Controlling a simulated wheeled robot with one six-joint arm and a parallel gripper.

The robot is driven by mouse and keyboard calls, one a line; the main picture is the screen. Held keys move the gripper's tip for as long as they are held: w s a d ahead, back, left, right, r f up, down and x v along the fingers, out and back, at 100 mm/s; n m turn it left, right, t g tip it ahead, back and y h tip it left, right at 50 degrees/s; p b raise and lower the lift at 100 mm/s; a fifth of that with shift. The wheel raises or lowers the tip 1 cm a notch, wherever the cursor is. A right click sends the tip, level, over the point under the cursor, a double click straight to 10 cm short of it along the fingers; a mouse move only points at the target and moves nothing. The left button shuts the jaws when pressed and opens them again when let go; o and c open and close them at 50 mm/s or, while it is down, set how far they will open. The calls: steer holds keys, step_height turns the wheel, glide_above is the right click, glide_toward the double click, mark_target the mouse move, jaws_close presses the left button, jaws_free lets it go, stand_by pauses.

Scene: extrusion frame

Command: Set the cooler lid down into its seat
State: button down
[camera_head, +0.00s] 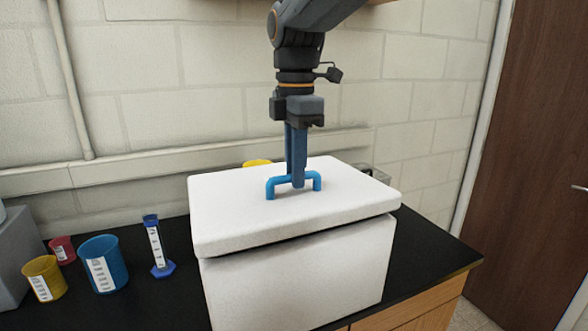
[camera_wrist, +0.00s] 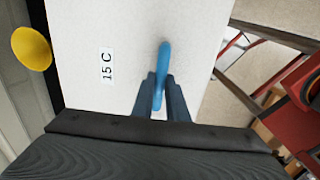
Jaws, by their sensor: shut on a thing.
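The cooler lid (camera_head: 240,212) is a thick white slab with a blue bar handle (camera_head: 271,188) on top. It lies over the white cooler box (camera_head: 300,282), with a dark gap between lid and box at the front and right; the lid looks slightly off the box. My gripper (camera_head: 298,180) points straight down and is shut on the handle. In the wrist view the fingers (camera_wrist: 160,98) sit either side of the blue handle (camera_wrist: 164,62), and the lid top (camera_wrist: 120,25) carries a "15 C" label. The lid's underside and the box opening are hidden.
On the black bench (camera_head: 150,300), left of the cooler, stand a blue cylinder (camera_head: 157,250), a blue beaker (camera_head: 105,265), a yellow beaker (camera_head: 45,280) and a red beaker (camera_head: 62,250). A yellow container (camera_head: 257,163) is behind the lid. The wall is close behind.

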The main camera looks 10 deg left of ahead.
steer(key=shift+f+b, duration=0.35)
steer(key=shift+f, duration=0.5)
stand_by(0.7)
steer(key=c, duration=1.7)
jaws_free()
steer(key=shift+o, duration=0.2)
